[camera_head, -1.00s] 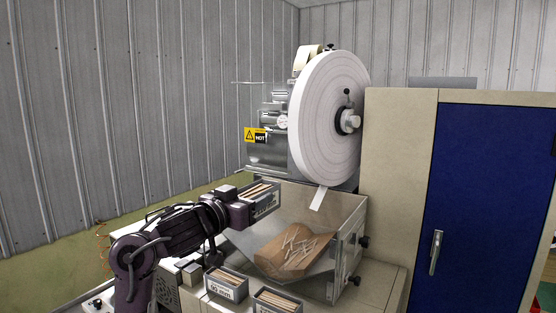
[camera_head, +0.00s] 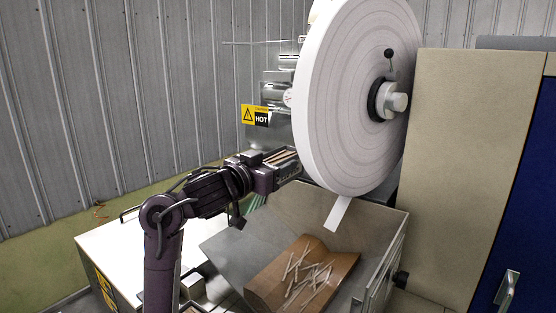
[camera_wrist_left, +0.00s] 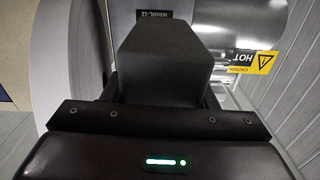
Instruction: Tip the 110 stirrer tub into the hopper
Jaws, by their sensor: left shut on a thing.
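A grey stirrer tub (camera_head: 287,157) with pale wooden sticks in it is held by my left gripper (camera_head: 266,174) in the head view. The gripper is shut on the tub, which looks about level, above the rear part of the hopper and left of the paper reel. The tub's label cannot be read here. My right gripper is not in view.
A large white paper reel (camera_head: 345,100) stands right of the tub, its loose strip (camera_head: 338,212) hanging over the hopper. A yellow and black HOT sign (camera_head: 255,115) is on the machine behind. A beige cabinet (camera_head: 470,150) stands at the right.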

